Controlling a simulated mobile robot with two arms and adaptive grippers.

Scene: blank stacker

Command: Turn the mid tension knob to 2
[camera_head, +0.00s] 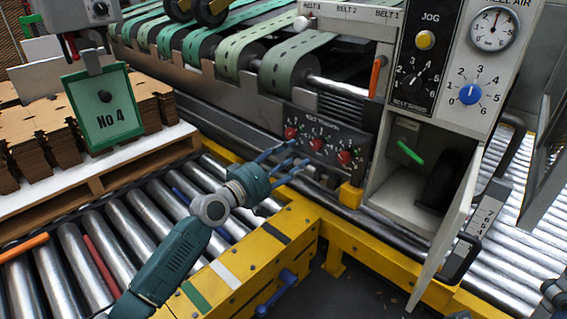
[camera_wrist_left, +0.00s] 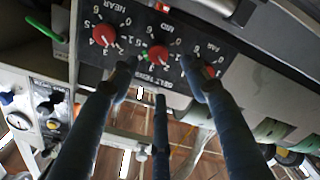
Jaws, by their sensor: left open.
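The belt tension panel (camera_head: 320,124) is dark and carries three red knobs in a row. In the left wrist view the panel appears upside down. The mid knob (camera_wrist_left: 157,56) is the middle one, also seen in the head view (camera_head: 317,144). The near knob (camera_wrist_left: 104,35) is at its left and the far knob (camera_wrist_left: 209,72) at its right, partly behind a finger. My left gripper (camera_head: 284,157) is open and empty in front of the panel. Its blue fingers (camera_wrist_left: 161,78) spread around the mid knob's line, seemingly short of it. I cannot read the mid knob's exact setting.
An open cabinet (camera_head: 405,195) with a green handle stands right of the panel, its door swung outward. Above it is a control face with a blue knob (camera_head: 470,94) and a gauge (camera_head: 494,30). A yellow rail (camera_head: 265,240) and rollers (camera_head: 80,260) lie below my left arm.

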